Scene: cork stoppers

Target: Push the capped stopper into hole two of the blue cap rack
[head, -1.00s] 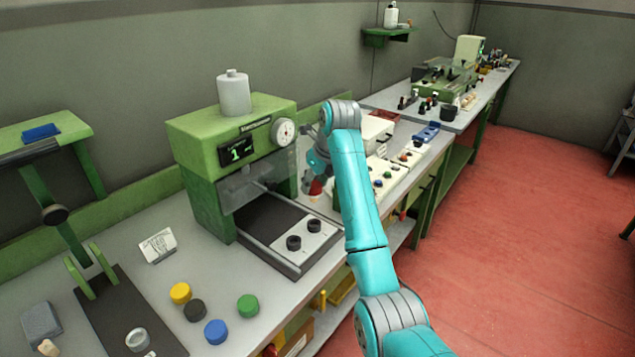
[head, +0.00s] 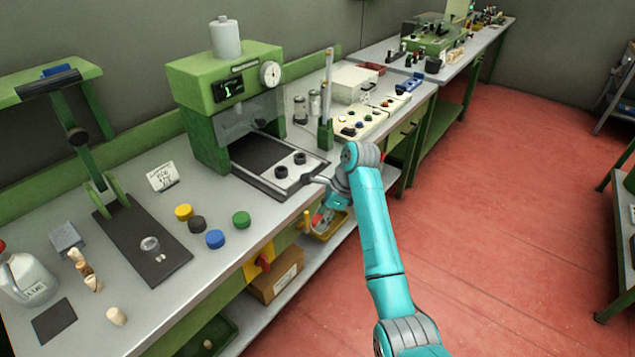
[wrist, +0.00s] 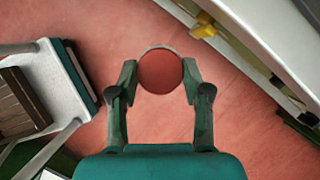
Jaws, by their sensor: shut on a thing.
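My gripper (wrist: 160,82) is shut on a round red-brown thing (wrist: 160,72) with a pale rim along its top edge. It looks like the cap of the capped stopper, seen end-on, so any cork body is hidden. In the head view my gripper (head: 327,214) hangs low, just off the bench's front edge, partly behind my arm. A little red shows at its fingers. A small blue block (head: 410,83) lies on the bench further back and may be the blue cap rack; its holes are too small to tell apart. It is well apart from my gripper.
A green press machine (head: 225,85) stands on the bench. Several loose coloured caps (head: 215,239) and corks (head: 116,316) lie on the left. A pale panel with coloured knobs (head: 362,120) and a white box (head: 355,83) stand behind my arm. Red floor (head: 510,190) is open on the right.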

